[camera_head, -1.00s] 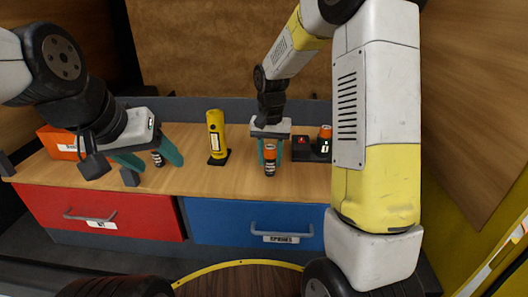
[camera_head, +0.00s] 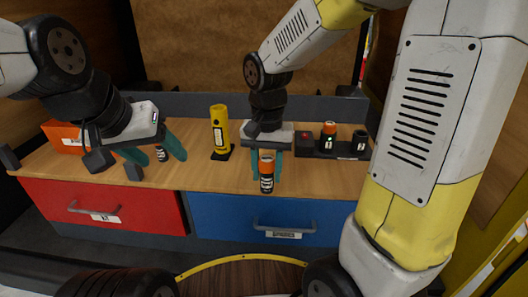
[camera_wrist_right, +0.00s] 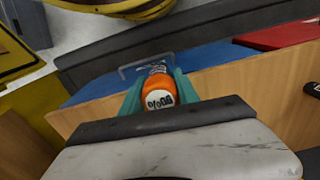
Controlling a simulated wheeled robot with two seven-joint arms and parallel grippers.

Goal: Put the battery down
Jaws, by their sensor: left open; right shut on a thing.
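My right gripper (camera_head: 266,178) is shut on an orange-and-black battery (camera_head: 266,170), held upright near the front edge of the wooden worktop (camera_head: 215,178). I cannot tell whether its base touches the wood. In the right wrist view the orange end of the battery (camera_wrist_right: 158,99) sits between the teal fingers, with the blue drawer behind it. My left gripper (camera_head: 158,163) is open over the left part of the worktop. Another battery (camera_head: 161,154) stands by its fingers, partly hidden and not gripped.
A dark charger (camera_head: 310,149) at the back right holds an orange-topped battery (camera_head: 328,137) and a dark cylinder (camera_head: 359,143). A yellow torch-like device (camera_head: 219,132) stands between the grippers. An orange box (camera_head: 62,135) is at far left. Red (camera_head: 130,205) and blue (camera_head: 225,214) drawers are below.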

